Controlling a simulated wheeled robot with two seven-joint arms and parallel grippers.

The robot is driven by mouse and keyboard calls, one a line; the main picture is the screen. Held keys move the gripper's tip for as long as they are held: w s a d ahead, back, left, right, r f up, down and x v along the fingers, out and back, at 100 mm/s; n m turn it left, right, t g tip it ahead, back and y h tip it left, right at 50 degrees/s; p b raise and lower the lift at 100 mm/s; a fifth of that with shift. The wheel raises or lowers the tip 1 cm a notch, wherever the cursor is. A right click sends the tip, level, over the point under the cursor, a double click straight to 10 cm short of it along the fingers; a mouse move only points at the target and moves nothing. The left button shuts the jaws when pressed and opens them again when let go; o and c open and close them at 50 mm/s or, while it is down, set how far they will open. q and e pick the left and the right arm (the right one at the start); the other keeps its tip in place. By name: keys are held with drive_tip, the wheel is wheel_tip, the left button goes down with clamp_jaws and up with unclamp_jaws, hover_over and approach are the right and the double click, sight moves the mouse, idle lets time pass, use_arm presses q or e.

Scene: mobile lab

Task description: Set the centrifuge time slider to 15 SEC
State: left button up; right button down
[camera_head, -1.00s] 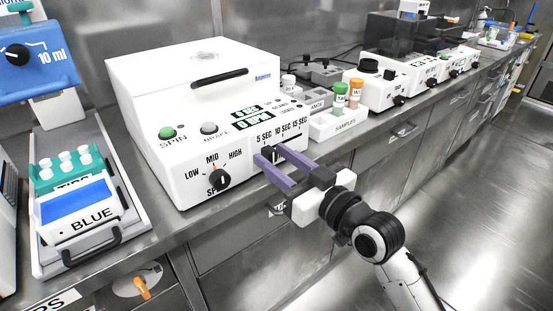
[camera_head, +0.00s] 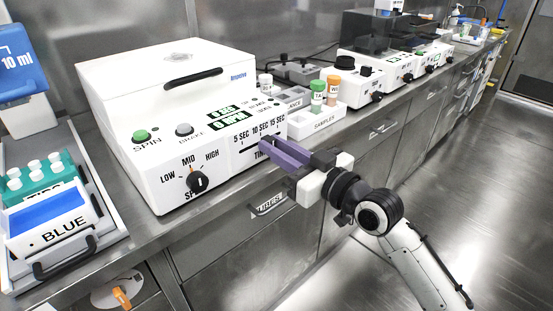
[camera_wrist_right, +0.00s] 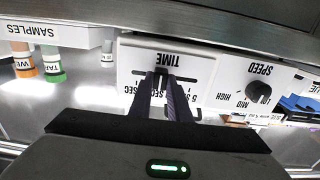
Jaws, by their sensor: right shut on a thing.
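The centrifuge (camera_head: 165,100) is a white box with a time slider on its front panel, marked 5, 10 and 15 SEC from left to right in the head view. My right gripper (camera_head: 265,146) has its purple fingers shut on the dark slider knob, around the middle of the slot, near the 10 SEC mark. The fingers hide most of the knob. The right wrist view shows the panel upside down, with the time slot (camera_wrist_right: 190,78) running to both sides of my right gripper (camera_wrist_right: 165,82). My left gripper is not in view.
The speed dial (camera_head: 197,182) is left of the slider, and the spin button (camera_head: 141,135) is above it. A samples rack (camera_head: 318,122) with capped tubes stands right of the centrifuge. A blue tip box (camera_head: 50,215) is at the left. The aisle floor at right is clear.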

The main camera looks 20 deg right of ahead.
sight(279, 133)
drive_tip(key=d, duration=0.1)
drive_tip(key=w+d, duration=0.1)
drive_tip(key=d+b, duration=0.1)
drive_tip(key=shift+w+d+f, duration=0.1)
drive_tip(key=shift+w+d, duration=0.35)
drive_tip(key=shift+d, duration=0.1)
drive_tip(key=c, duration=1.6)
unclamp_jaws()
drive_tip(key=shift+c, duration=0.2)
drive_tip(key=v, duration=1)
drive_tip(key=shift+p, duration=0.3)
